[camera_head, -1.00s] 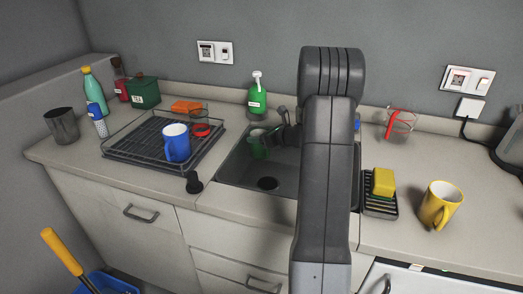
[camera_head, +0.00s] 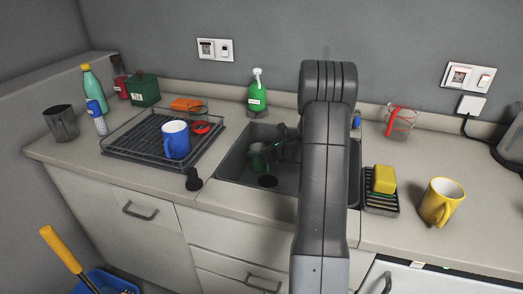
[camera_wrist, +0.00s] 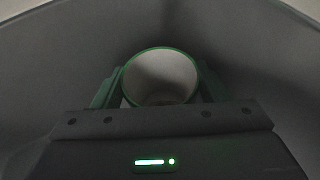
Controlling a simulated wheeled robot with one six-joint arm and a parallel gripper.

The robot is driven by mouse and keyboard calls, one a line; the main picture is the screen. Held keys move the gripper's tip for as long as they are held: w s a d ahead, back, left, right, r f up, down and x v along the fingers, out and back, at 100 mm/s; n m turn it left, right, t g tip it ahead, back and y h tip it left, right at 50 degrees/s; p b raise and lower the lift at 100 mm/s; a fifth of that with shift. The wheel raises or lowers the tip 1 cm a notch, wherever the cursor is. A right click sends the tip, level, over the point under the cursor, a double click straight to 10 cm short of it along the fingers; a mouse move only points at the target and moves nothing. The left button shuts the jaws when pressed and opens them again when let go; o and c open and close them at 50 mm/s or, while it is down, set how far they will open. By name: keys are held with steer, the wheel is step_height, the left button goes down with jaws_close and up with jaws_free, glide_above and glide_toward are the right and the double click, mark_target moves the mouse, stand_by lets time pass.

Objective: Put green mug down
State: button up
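The green mug (camera_head: 257,160) is inside the sink (camera_head: 231,178), upright and low in the basin, left of my arm. My gripper (camera_head: 275,149) reaches into the sink from the right and is at the mug. In the wrist view, the mug (camera_wrist: 160,77) shows its pale inside and green rim, with a finger of my gripper close against it on each side. My gripper appears shut on the mug. The mug's base is hidden in the wrist view, and I cannot tell whether it touches the sink floor.
A drying rack (camera_head: 129,152) with a blue mug (camera_head: 175,141) stands left of the sink. A green soap bottle (camera_head: 257,98) stands behind it. On the right are a yellow sponge (camera_head: 384,179) on a black holder (camera_head: 380,203) and a yellow mug (camera_head: 440,204).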

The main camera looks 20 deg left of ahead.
steer(key=shift+o, duration=0.6)
steer(key=shift+r+p, duration=0.25)
steer(key=shift+p, duration=0.05)
steer(key=v, duration=1.2)
steer(key=shift+f+b, duration=0.15)
steer(key=shift+b, duration=0.15)
